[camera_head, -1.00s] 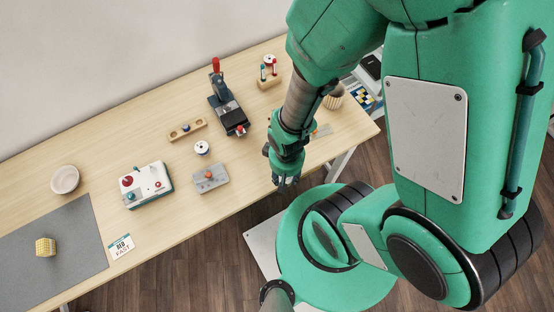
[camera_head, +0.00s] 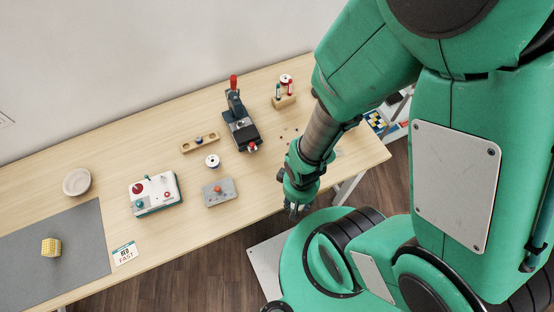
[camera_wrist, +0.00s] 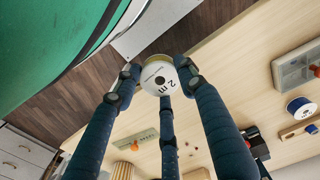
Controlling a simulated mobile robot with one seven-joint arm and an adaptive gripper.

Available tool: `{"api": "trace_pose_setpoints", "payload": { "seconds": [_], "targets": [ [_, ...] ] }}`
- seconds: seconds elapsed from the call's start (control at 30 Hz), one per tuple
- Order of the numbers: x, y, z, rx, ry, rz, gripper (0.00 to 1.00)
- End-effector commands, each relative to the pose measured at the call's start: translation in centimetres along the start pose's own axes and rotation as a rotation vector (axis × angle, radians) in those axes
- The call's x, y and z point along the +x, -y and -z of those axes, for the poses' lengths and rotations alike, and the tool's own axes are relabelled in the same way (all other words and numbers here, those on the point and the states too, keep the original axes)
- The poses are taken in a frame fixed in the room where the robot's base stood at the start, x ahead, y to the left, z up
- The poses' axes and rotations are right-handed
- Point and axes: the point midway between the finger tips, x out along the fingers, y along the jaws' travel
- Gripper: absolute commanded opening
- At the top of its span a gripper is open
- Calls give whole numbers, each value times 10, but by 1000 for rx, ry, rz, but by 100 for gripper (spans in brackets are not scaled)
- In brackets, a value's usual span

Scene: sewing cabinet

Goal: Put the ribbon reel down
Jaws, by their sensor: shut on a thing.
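The ribbon reel (camera_wrist: 158,77), a white disc marked "2 m" with a yellowish rim, is between the fingertips of my gripper (camera_wrist: 157,70) in the wrist view. The fingers are shut on its sides. In the head view my gripper (camera_head: 294,208) hangs by the front edge of the table, towards its right end, and the reel cannot be made out there. The wrist view shows the wooden table (camera_wrist: 222,58) and the dark floor behind the reel. How high the reel is above the tabletop cannot be told.
A grey box with an orange knob (camera_head: 222,196), a white-and-blue reel (camera_head: 212,161), a wooden holder (camera_head: 199,143) and a black press (camera_head: 242,130) stand left of my gripper. A white control box (camera_head: 166,190) and a grey mat (camera_head: 85,235) lie further left. Bare wood (camera_head: 250,195) lies between.

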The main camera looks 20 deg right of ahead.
Motion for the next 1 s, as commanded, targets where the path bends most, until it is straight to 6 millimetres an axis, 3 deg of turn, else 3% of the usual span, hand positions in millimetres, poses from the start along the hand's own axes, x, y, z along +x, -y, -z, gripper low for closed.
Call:
{"api": "trace_pose_setpoints", "payload": {
  "seconds": [0.33,0.57,1.0],
  "targets": [
    [-1,0,3,-6,0,0,20],
    [-6,3,21,-55,0,0,20],
    [-22,23,107,-284,1,0,20]
  ]
}}
